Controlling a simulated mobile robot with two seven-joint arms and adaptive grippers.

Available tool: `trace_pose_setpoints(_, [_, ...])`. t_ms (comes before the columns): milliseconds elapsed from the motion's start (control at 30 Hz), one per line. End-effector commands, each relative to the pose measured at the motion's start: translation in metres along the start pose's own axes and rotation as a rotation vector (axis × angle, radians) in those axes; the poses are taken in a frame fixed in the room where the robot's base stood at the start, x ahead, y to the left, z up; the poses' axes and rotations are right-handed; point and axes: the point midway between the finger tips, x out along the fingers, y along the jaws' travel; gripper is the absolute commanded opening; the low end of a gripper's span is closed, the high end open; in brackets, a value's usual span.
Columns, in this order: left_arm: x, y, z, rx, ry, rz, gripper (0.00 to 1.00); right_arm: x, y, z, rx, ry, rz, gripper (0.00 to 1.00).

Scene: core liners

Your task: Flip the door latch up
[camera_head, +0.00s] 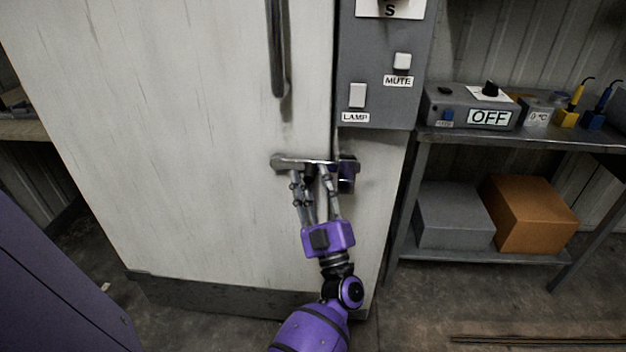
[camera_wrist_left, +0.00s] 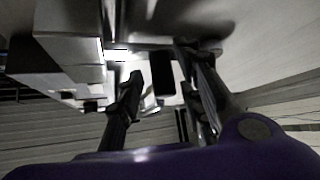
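The door latch (camera_head: 300,162) is a grey metal bar lying roughly level across the right edge of the white door (camera_head: 220,130), below the vertical handle. A small dark purple part (camera_head: 347,172) sits at its right end. My left gripper (camera_head: 311,176) is just below the latch, fingers pointing up and spread apart. Its fingertips are at the bar's underside; whether they touch it I cannot tell. The left wrist view shows the two fingers (camera_wrist_left: 163,85) apart, with a blurred grey shape above them, likely the latch. My right gripper is not in view.
A dark vertical handle (camera_head: 278,50) is above the latch. A grey panel (camera_head: 385,75) with LAMP and MUTE switches is up right. A metal shelf (camera_head: 430,134) on the right bears a box marked OFF (camera_head: 470,108), with grey and orange boxes below.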

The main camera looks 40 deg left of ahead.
Motion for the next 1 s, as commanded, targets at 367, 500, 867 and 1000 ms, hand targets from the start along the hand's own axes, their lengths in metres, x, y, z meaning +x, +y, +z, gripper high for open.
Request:
trace_pose_setpoints(367, [0.0003, -0.0002, 0.0002, 0.000, -0.001, 0.000, 0.16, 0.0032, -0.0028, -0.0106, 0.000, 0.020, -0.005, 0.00])
trace_pose_setpoints(500, [0.0002, 0.0003, 0.0002, 0.000, -0.001, 0.001, 0.00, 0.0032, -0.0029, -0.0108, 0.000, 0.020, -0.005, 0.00])
trace_pose_setpoints(867, [0.0010, 0.0011, 0.0001, -0.003, -0.001, 0.000, 0.00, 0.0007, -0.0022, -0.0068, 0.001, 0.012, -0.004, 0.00])
trace_pose_setpoints(1000, [0.0056, -0.0017, -0.0005, -0.014, -0.001, -0.011, 0.00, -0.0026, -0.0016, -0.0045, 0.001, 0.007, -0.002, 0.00])
